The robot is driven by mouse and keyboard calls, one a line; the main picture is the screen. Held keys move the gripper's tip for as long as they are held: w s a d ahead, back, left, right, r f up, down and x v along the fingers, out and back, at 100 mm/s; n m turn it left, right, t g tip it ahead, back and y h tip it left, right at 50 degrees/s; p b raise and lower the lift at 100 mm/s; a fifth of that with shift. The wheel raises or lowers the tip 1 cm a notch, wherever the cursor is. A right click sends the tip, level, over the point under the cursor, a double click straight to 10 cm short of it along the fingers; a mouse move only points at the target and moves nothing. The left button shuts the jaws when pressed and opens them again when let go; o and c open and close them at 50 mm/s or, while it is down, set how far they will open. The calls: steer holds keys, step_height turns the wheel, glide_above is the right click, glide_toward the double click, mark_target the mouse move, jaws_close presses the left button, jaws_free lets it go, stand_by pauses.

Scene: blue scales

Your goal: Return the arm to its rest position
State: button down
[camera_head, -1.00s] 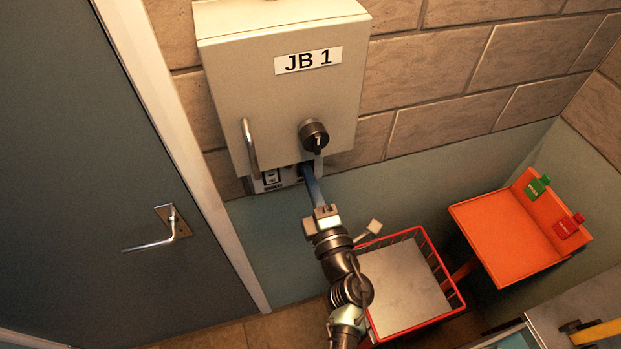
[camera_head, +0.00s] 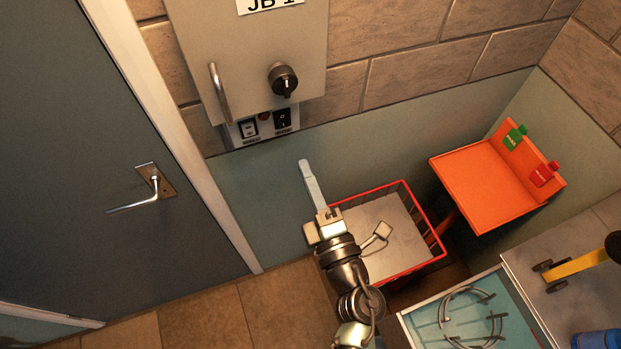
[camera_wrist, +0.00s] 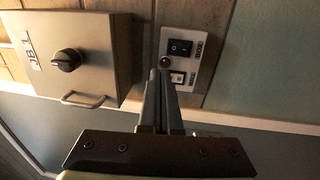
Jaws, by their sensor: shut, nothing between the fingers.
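My gripper (camera_head: 305,166) is shut with nothing between its fingers. In the head view it points up from my arm, below the wall box and clear of it, over the left side of the red crate. In the wrist view the shut fingers (camera_wrist: 162,78) reach up toward the small switch panel (camera_wrist: 185,60), which has two rocker switches and a red lamp. The same switch panel (camera_head: 263,127) shows in the head view under the grey box (camera_head: 250,55) marked JB 1, which has a black rotary knob and a bar handle.
A red wire crate (camera_head: 443,252) stands right of my arm. An orange shelf (camera_head: 485,187) holds a green and a red tag. An open drawer (camera_head: 408,322) with grey rings lies at lower right. A dark door (camera_head: 70,190) with a lever handle is at left.

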steer(key=shift+s+d+r, duration=0.15)
steer(key=shift+s+d, duration=0.05)
steer(key=shift+s, duration=0.4)
steer(key=shift+s+d, duration=0.1)
